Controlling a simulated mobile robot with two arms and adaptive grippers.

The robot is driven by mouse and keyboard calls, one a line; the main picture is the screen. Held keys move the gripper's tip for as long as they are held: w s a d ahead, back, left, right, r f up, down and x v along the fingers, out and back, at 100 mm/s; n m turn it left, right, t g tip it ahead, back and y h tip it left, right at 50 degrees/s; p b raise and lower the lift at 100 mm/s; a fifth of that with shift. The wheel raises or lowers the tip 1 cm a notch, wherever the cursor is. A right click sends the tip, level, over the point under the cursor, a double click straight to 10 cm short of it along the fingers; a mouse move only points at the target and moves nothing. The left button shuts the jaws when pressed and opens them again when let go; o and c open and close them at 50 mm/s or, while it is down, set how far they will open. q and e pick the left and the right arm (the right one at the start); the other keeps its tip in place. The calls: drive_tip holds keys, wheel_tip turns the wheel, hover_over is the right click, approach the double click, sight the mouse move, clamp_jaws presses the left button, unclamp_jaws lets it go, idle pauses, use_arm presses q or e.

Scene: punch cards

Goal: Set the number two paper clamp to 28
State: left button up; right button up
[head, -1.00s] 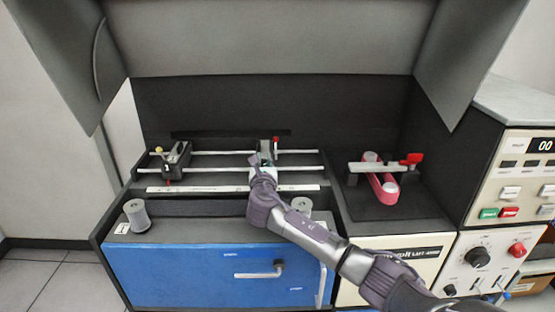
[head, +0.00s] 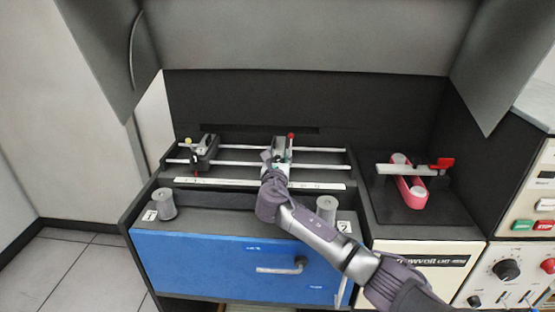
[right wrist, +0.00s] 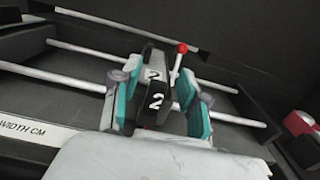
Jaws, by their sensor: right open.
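The number two paper clamp (head: 282,143), a dark block with a red-tipped lever (head: 291,136), sits on two horizontal rails, right of their middle. Its white "2" shows in the right wrist view (right wrist: 156,101). My right gripper (head: 277,156) is at the clamp's front, partly covering it. In the right wrist view its teal finger pads (right wrist: 160,108) are open, one on each side of the clamp. I cannot tell whether either pad touches it. A white scale strip (head: 230,183) marked "WIDTH CM" lies before the rails; its numbers are unreadable. My left gripper is out of view.
Another clamp (head: 201,154) with a yellow knob stands at the left end of the rails. Two grey cylinders (head: 167,204) (head: 326,209) stand on the front ledge. A stand with a pink belt (head: 409,188) is at right. A dark hood overhangs the back.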

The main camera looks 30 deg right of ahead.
drive_tip(key=v, duration=1.2)
drive_tip(key=shift+s+f, duration=0.1)
drive_tip(key=shift+f, duration=0.05)
